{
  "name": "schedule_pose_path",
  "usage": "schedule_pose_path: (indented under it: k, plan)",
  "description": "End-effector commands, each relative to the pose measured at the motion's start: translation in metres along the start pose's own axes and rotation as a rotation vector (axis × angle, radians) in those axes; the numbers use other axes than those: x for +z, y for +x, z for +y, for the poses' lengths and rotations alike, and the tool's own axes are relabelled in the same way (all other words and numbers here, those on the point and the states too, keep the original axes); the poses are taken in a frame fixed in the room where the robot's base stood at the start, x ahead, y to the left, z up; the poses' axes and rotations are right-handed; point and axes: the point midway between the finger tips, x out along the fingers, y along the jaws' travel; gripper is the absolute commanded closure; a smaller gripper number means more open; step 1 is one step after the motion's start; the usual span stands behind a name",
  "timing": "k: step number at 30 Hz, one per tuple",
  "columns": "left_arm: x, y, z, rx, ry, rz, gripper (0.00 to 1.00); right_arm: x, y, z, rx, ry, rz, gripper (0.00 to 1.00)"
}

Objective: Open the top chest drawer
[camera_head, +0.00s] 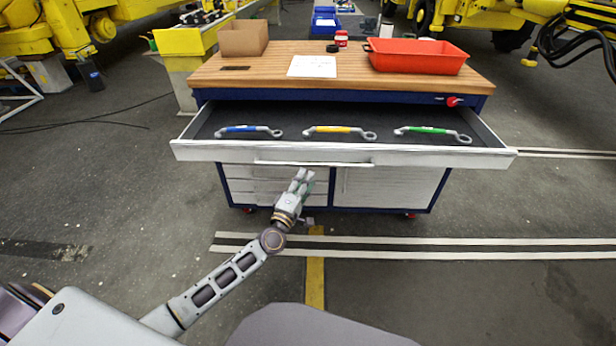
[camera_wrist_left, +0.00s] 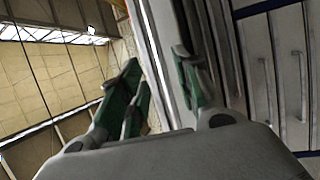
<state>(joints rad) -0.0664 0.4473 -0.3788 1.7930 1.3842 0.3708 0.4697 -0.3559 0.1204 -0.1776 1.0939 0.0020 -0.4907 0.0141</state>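The top chest drawer (camera_head: 210,152) is pulled well out of the chest (camera_head: 228,172). Its long bar handle (camera_head: 345,164) runs along the front face. Inside lie a blue-handled wrench (camera_head: 248,130), a yellow-handled wrench (camera_head: 338,130) and a green-handled wrench (camera_head: 430,131). My left gripper (camera_head: 303,176) is just below the handle at the drawer front. In the left wrist view the fingers of the left gripper (camera_wrist_left: 160,85) stand apart, with a pale strip of the drawer front showing between them. Contact with the handle cannot be told. My right gripper is out of view.
On the wooden top stand a cardboard box (camera_head: 243,38), a white sheet (camera_head: 312,66) and a red tray (camera_head: 416,56). Lower drawers (camera_head: 270,186) and a door (camera_head: 385,186) are shut. The floor in front is clear.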

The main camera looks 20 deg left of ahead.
Motion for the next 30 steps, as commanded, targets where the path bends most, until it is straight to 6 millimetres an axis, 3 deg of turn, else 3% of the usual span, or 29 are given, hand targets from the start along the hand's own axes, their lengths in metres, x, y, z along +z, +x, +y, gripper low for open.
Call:
schedule_pose_path:
  k: [15, 30]
  plan:
    - [0.0, -0.04, -0.001, -0.002, -0.001, 0.0, 0.67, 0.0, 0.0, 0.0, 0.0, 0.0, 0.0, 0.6]
    - [0.0, -0.045, -0.001, -0.001, -0.001, 0.0, 0.67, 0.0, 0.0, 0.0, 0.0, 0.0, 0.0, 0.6]
